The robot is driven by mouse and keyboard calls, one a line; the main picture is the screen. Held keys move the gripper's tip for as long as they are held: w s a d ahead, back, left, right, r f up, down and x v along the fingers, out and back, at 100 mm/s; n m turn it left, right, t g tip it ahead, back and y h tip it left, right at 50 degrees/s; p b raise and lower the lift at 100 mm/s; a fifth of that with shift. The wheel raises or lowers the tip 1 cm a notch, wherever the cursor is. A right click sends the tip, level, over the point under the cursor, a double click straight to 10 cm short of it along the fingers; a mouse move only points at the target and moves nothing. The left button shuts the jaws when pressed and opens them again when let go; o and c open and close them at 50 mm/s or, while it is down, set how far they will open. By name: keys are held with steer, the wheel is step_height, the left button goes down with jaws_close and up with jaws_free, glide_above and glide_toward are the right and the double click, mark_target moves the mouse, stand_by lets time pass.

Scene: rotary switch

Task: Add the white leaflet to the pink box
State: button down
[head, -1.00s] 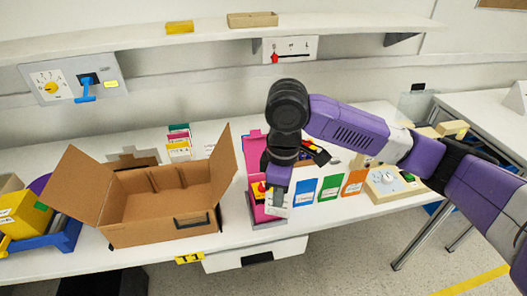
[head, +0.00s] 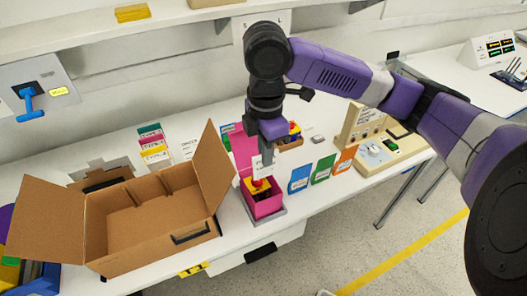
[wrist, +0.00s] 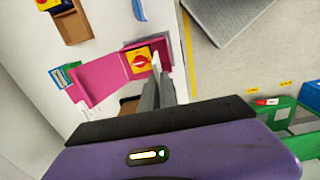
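The pink box (head: 264,207) stands open near the table's front edge, its lid (head: 243,150) raised at the back. A yellow and red rotary switch (wrist: 139,60) lies inside; it also shows in the head view (head: 257,186). My gripper (head: 267,152) points down above the box. It appears shut on the white leaflet (head: 262,166), which hangs upright just over the box opening. In the wrist view my gripper's fingers (wrist: 158,92) are close together beside the box, and the leaflet is nearly edge-on, so their contact is hard to see.
A large open cardboard box (head: 150,215) stands left of the pink box, one flap close to it. Blue (head: 300,178), green (head: 323,169) and orange (head: 345,159) cards stand to the right. A beige control panel (head: 375,150) is farther right. A shelf (head: 60,40) runs above.

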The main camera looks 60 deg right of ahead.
mark_target(266, 176)
steer(key=shift+f+b, duration=3.15)
steer(key=shift+f, duration=1.1)
steer(key=c, duration=1.6)
jaws_free()
steer(key=shift+o, duration=0.2)
steer(key=shift+r, duration=0.1)
step_height(266, 176, up, 8)
steer(key=p, duration=0.7)
